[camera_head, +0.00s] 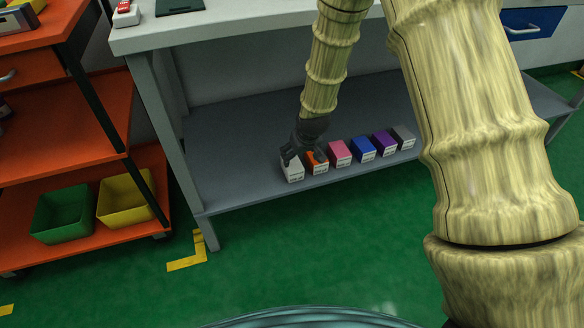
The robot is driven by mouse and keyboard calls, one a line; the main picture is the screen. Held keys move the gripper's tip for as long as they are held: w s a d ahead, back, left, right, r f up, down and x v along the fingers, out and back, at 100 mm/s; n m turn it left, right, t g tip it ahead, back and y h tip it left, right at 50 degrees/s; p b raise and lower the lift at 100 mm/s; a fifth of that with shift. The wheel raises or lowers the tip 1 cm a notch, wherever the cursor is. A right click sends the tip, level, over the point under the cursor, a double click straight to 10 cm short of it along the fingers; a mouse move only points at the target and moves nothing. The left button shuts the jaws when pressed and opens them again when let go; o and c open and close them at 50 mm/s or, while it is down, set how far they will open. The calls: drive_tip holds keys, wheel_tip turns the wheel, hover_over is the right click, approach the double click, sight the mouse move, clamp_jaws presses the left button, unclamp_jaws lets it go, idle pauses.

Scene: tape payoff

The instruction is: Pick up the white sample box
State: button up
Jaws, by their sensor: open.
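The white sample box (293,173) stands at the left end of a row of small coloured boxes on the grey lower shelf (240,130) of the workbench. My gripper (299,157) is open and points down at the white box and the orange box beside it. Its dark fingers overlap the upper part of the white box in the picture and hide some of it. I cannot tell whether the fingers touch the box or straddle it.
Orange (318,164), pink (340,153), blue (363,149), purple (384,143) and grey (404,137) boxes continue the row rightward. The bench top (230,30) is above the shelf. An orange rack with green (62,213) and yellow (125,200) bins stands left. The shelf's left part is clear.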

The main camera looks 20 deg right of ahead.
sight(292, 163)
drive_tip(key=b+x, duration=0.1)
drive_tip(key=x, duration=0.4)
drive_tip(key=shift+f+b, duration=0.15)
drive_tip(key=shift+b, duration=0.2)
drive_tip(key=shift+w+a+b+x, duration=0.15)
drive_tip(key=shift+b+x, duration=0.4)
drive_tip(key=shift+x, duration=0.35)
drive_tip(key=shift+w+a+b+x, duration=0.15)
drive_tip(key=shift+b+x, duration=0.35)
drive_tip(key=shift+x, duration=0.35)
drive_tip(key=shift+w+a+b+x, duration=0.15)
drive_tip(key=shift+b+x, duration=0.4)
drive_tip(key=shift+x, duration=0.35)
drive_tip(key=shift+r, duration=0.3)
drive_tip(key=shift+c, duration=0.2)
drive_tip(key=c, duration=1.1)
